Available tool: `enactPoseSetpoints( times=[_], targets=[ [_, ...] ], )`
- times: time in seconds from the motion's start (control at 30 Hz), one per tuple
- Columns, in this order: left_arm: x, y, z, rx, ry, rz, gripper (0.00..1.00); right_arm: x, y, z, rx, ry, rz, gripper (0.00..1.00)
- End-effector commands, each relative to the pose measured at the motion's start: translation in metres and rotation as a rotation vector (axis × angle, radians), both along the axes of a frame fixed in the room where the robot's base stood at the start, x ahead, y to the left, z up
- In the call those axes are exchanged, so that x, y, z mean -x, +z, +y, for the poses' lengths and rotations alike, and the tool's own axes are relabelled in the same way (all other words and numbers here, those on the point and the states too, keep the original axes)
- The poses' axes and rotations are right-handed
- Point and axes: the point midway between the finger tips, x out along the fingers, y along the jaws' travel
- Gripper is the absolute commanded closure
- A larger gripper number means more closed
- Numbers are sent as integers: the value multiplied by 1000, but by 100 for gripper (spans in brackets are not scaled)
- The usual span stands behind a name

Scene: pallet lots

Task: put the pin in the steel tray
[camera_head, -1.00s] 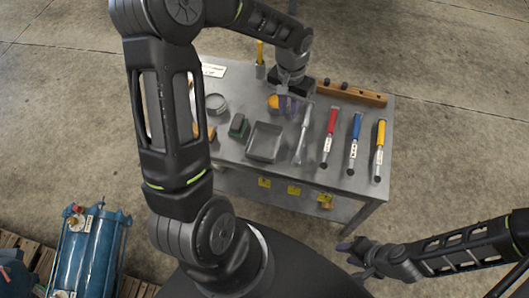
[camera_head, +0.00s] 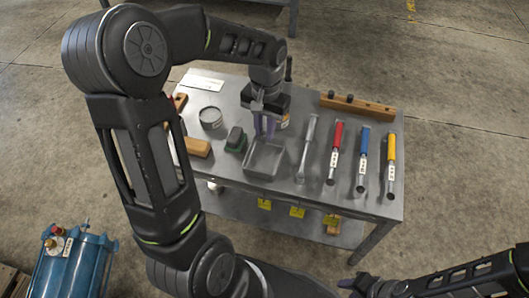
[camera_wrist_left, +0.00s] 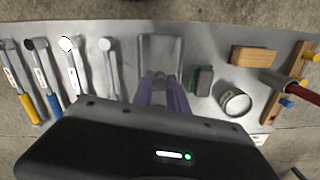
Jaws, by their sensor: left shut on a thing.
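The steel tray (camera_head: 249,170) is a shallow grey square tray on the metal table; the left wrist view shows it too (camera_wrist_left: 160,48). My left gripper (camera_head: 265,132) points down over the tray's back edge, its purple fingers close together. In the left wrist view the fingers (camera_wrist_left: 163,92) stand at the tray's near end. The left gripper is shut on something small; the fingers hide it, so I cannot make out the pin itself. My right gripper (camera_head: 355,284) is low at the bottom edge, away from the table, partly cut off.
A dark green block (camera_head: 235,140), a round tin (camera_head: 211,117) and a wooden block (camera_head: 197,147) lie left of the tray. A grey-handled tool (camera_head: 307,148) and red (camera_head: 336,145), blue (camera_head: 362,148) and yellow (camera_head: 390,155) handled tools lie right. A wooden rack (camera_head: 372,109) stands behind.

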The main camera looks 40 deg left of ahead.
Motion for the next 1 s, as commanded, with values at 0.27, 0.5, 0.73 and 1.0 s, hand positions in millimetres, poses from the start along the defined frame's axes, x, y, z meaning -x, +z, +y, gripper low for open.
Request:
enactPoseSetpoints(
  times=[0.27,0.5,0.73,1.0],
  targets=[
    [0,-27,0,0,0,-1,100,0,-7,0,0,-1,0,64],
    [0,-29,0,0,0,0,100,0,-8,0,0,-1,0,64],
    [1,-63,0,1,-1,4,100,0,-19,0,0,-2,1,64],
    [0,-76,0,0,0,-1,100,0,-21,0,0,-2,1,64]
  ],
)
